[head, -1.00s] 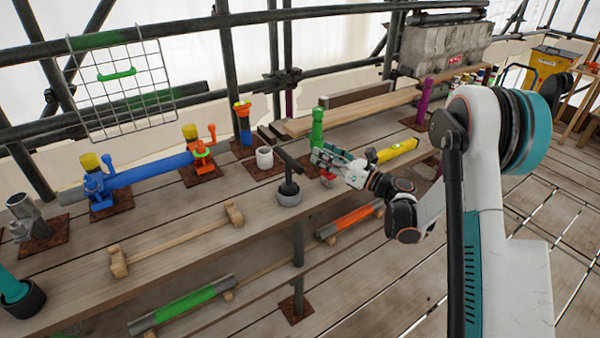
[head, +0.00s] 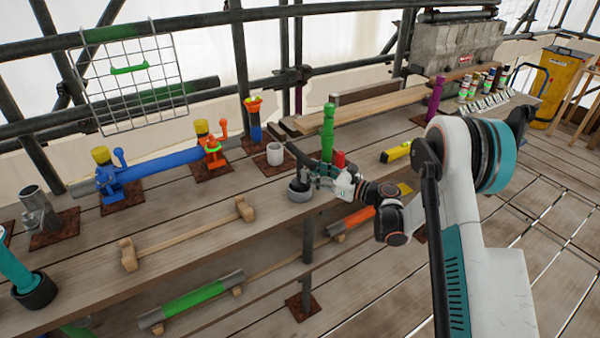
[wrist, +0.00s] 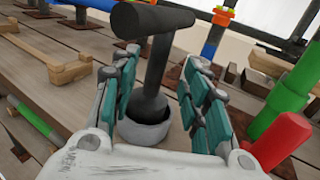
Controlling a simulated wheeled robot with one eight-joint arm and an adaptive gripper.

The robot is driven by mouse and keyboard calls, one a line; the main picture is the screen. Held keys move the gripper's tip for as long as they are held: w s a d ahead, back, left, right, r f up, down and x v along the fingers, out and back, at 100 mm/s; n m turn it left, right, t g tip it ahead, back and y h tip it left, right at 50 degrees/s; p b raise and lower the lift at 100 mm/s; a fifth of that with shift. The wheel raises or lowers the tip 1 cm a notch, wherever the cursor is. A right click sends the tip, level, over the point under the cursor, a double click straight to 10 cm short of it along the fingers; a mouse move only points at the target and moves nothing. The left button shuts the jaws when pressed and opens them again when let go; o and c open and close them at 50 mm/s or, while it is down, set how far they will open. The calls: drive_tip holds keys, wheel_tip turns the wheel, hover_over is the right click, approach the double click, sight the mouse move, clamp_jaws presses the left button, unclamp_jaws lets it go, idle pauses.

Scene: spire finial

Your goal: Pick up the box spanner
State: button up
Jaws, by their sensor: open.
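The box spanner is a dark tool with a T-shaped cross handle (wrist: 150,20) and a straight shaft, standing slightly tilted in a round grey cup (wrist: 145,132) on the bench. In the head view the cup (head: 299,191) sits near the bench's front edge, with the spanner's dark handle (head: 302,158) above it. My gripper (wrist: 163,60) is open, with its teal-padded fingers on either side of the shaft in the wrist view. No contact shows. In the head view my gripper (head: 312,176) is just right of the cup and partly hides the shaft.
A green post (head: 327,130) and a red cylinder (head: 339,160) stand close behind my gripper. A white cup (head: 275,154) stands farther back. A yellow level (head: 397,151) lies to the right. A wooden rail (head: 190,235) lies along the bench at left.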

sight(300, 167)
drive_tip(key=b+x, duration=0.2)
drive_tip(key=x, duration=0.3)
drive_tip(key=shift+a+r, duration=0.1)
drive_tip(key=shift+a, duration=0.1)
drive_tip(key=shift+r, duration=0.1)
clamp_jaws()
